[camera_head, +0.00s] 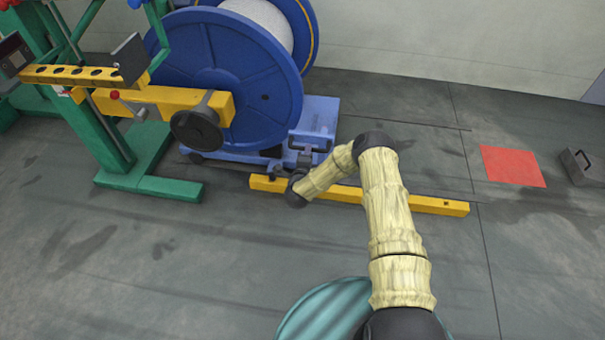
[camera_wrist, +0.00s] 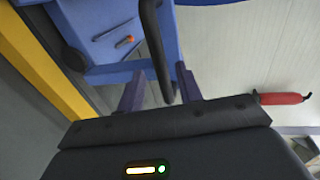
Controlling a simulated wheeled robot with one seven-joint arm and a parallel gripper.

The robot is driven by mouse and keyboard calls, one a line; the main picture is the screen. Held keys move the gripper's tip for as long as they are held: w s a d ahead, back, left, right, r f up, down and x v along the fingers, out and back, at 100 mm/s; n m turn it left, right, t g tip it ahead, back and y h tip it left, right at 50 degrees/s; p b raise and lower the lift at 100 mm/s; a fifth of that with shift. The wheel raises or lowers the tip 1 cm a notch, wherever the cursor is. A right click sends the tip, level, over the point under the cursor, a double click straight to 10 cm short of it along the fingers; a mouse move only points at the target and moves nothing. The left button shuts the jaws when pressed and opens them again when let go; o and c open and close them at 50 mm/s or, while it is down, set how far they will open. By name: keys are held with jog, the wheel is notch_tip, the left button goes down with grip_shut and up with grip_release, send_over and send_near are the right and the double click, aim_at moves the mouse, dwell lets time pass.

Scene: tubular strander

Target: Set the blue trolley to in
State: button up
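The blue trolley (camera_head: 318,115) stands on the floor under a big blue spool (camera_head: 225,75). Its near right end faces my gripper (camera_head: 306,150). In the wrist view, the trolley's blue body (camera_wrist: 105,30) fills the upper left, and a dark curved handle (camera_wrist: 152,40) comes down from it. My gripper (camera_wrist: 160,88) is open, with one finger on each side of the handle's lower end. I cannot tell whether either finger touches it. In the head view, my wrist partly hides the handle.
A yellow floor rail (camera_head: 430,205) runs beneath my arm, and it also shows in the wrist view (camera_wrist: 38,60). A green frame (camera_head: 125,165) with a yellow arm and black knob stands left. A red floor patch (camera_head: 513,166) and grey box (camera_head: 580,167) lie right.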

jog(key=p+v, duration=0.5)
jog(key=v, duration=0.8)
jog(key=shift+s, duration=0.3)
jog(key=shift+r, duration=0.1)
notch_tip(320, 180, up, 16)
jog(key=w+n+g+y+p, duration=0.2)
jog(key=n+g+y, duration=0.35)
jog(key=n, duration=0.75)
jog(key=s+d+r+n+g+h+p, duration=0.1)
jog(key=s+d+r+n+g, duration=0.4)
jog(key=s+r, duration=0.55)
jog(key=s+d+r+n+g+h+p, duration=0.1)
jog(key=s+d+r+n+g, duration=0.15)
jog(key=s+d+r, duration=0.8)
jog(key=s+a+r+p, duration=0.1)
jog(key=a+r+p, duration=0.1)
jog(key=r+p, duration=1.5)
jog(key=s+a+r+p, duration=0.2)
jog(key=r+p, duration=1.5)
jog(key=p, duration=0.3)
jog(key=shift+s+r, duration=0.25)
jog(key=shift+r, duration=0.1)
jog(key=shift+w+a, duration=0.1)
jog(key=shift+w, duration=0.05)
